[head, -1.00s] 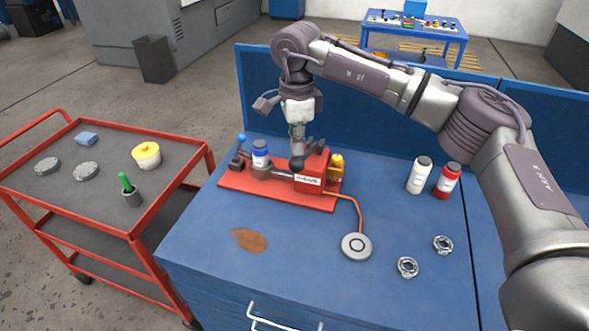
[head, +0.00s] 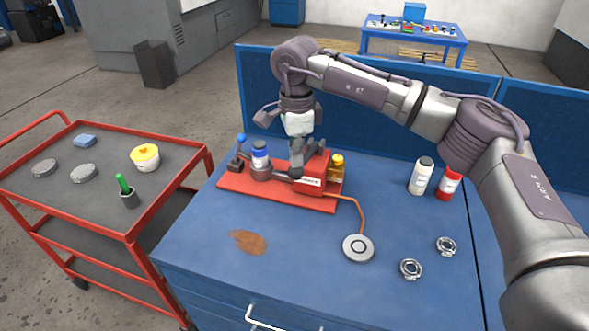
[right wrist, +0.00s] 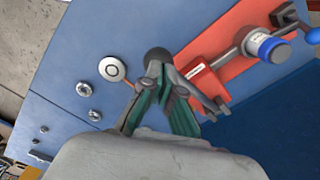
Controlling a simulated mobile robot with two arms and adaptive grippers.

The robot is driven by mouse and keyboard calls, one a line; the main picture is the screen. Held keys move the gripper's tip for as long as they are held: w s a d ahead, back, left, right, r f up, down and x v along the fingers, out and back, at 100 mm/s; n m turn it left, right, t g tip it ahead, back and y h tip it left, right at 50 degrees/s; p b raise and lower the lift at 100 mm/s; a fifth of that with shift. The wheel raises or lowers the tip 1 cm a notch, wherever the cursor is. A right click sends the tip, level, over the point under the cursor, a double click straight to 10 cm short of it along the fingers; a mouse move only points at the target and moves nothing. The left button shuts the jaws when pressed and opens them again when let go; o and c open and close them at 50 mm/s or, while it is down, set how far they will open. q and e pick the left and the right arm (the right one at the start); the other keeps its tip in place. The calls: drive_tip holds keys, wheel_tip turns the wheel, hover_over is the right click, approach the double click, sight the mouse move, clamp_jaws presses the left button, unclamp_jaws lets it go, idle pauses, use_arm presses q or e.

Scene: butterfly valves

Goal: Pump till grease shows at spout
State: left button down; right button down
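The grease pump stands on a red base plate (head: 240,187) on the blue bench. It has a red block (head: 312,178) with a white label and a lever ending in a black knob (head: 296,173). An orange hose leads from the block to a round grey disc (head: 358,247); no grease is discernible there. My right gripper (head: 297,160) points down at the knob. In the right wrist view its fingers (right wrist: 158,72) come together at the tips, against or very close to the black knob (right wrist: 157,55). My left gripper is out of view.
A blue-capped bottle (head: 260,156) and blue-ball lever (head: 241,139) are at the plate's left. A brown stain (head: 248,241) marks the front. A red cart (head: 60,215) stands left.

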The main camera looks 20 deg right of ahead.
drive_tip(key=f+b, duration=0.1)
drive_tip(key=f, duration=0.1)
drive_tip(key=f+b, duration=0.1)
drive_tip(key=f, duration=0.1)
drive_tip(key=s+f+b, duration=0.1)
drive_tip(key=f+b, duration=0.1)
drive_tip(key=shift+a+f, duration=0.25)
drive_tip(key=shift+f, duration=0.1)
drive_tip(key=r+p, duration=0.1)
drive_tip(key=r, duration=0.1)
drive_tip(key=r+p, duration=0.2)
drive_tip(key=r, duration=0.1)
drive_tip(key=w+r+p, duration=0.1)
drive_tip(key=r+p, duration=0.1)
drive_tip(key=r, duration=0.1)
drive_tip(key=shift+w+d+r, duration=0.1)
drive_tip(key=shift+d+r, duration=0.05)
drive_tip(key=shift+d, duration=0.15)
